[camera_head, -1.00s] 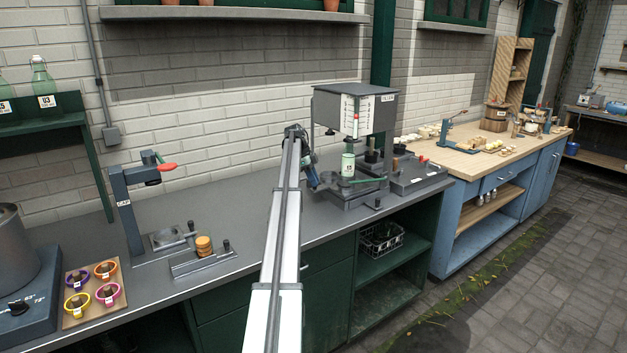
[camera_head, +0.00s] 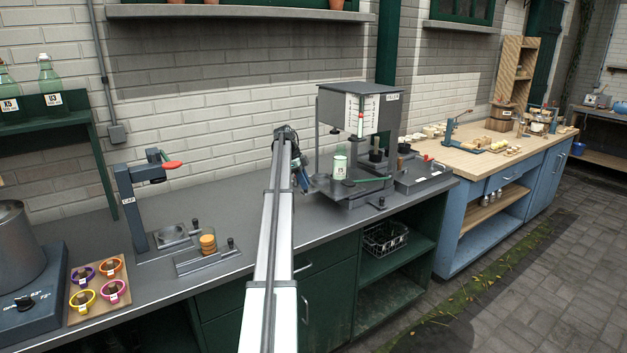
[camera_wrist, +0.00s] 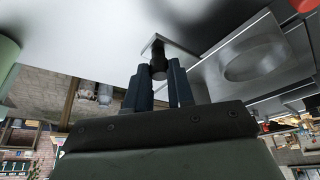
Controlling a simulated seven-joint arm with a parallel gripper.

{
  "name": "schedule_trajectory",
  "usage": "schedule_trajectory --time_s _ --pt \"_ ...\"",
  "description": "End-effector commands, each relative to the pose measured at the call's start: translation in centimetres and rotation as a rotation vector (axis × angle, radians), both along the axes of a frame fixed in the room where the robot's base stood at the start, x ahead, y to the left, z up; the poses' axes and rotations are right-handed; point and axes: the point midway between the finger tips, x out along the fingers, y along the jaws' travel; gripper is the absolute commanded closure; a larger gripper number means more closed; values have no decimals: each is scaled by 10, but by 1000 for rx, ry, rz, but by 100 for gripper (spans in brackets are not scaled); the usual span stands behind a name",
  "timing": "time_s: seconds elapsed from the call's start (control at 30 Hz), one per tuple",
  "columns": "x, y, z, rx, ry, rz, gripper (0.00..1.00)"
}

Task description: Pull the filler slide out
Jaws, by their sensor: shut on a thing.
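The filler (camera_head: 362,108) is a grey box on posts with a gauge on its front, standing on the grey counter. A pale green jar (camera_head: 340,168) stands at its base, on or beside the slide, left of the line below the nozzle. My gripper (camera_head: 304,185) is at the left side of the filler base, partly hidden by my arm. In the wrist view my gripper (camera_wrist: 159,88) is shut on a dark round knob (camera_wrist: 158,68) joined to a grey angled bracket (camera_wrist: 172,44). Most of the slide is hidden in the head view.
A dark rack (camera_head: 422,177) stands right of the filler.

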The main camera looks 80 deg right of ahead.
Motion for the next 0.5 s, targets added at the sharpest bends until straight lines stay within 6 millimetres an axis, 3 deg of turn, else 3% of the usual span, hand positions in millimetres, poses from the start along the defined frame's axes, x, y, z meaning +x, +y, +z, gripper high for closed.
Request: schedule_trajectory --time_s 0.2,0.5 --pt "29 30 0 0 -1 2 100" --pt "49 49 0 -1 -2 1 100"
